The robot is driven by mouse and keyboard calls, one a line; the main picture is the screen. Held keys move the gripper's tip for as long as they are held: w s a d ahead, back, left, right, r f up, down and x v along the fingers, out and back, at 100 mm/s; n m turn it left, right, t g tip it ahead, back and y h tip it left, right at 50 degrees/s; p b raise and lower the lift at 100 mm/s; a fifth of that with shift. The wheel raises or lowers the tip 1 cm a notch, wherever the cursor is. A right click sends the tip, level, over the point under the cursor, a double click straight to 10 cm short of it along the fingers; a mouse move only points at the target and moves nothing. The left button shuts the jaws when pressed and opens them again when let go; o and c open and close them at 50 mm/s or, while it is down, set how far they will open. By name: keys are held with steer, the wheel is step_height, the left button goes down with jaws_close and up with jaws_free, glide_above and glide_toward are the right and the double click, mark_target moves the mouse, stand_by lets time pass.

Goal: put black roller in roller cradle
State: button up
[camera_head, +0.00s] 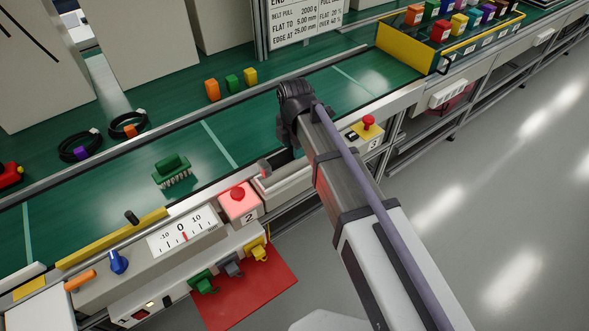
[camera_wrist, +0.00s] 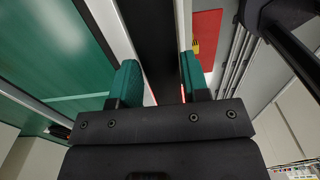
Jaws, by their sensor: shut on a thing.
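In the wrist view, my gripper (camera_wrist: 156,82) has its two green finger pads on either side of a long dark bar, which appears to be the black roller (camera_wrist: 155,35). The roller runs up out of the picture between the pads. In the head view my arm hides most of the gripper and the roller. A grey trough (camera_head: 287,179) lies beside the arm at the conveyor's front edge, with a short grey cylinder end (camera_head: 265,168) at its left. I cannot tell whether this trough is the roller cradle.
A lit red button box (camera_head: 239,201) marked 2 stands left of the trough, and another red button (camera_head: 368,122) right of my arm. A green connector (camera_head: 171,168) lies on the green belt (camera_head: 110,190). A yellow-sided tray (camera_head: 408,48) of coloured blocks stands at the back right.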

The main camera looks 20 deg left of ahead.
step_height(320, 180, down, 6)
steer(key=b, duration=0.4)
steer(key=shift+r, duration=0.4)
steer(key=shift+f, duration=0.3)
steer(key=o, duration=1.1)
steer(key=shift+r, duration=0.15)
steer(key=shift+o, duration=0.2)
step_height(320, 180, up, 13)
steer(key=p, duration=1.2)
steer(key=shift+f+p, duration=0.2)
steer(key=shift+p, duration=0.2)
steer(key=shift+f, duration=0.1)
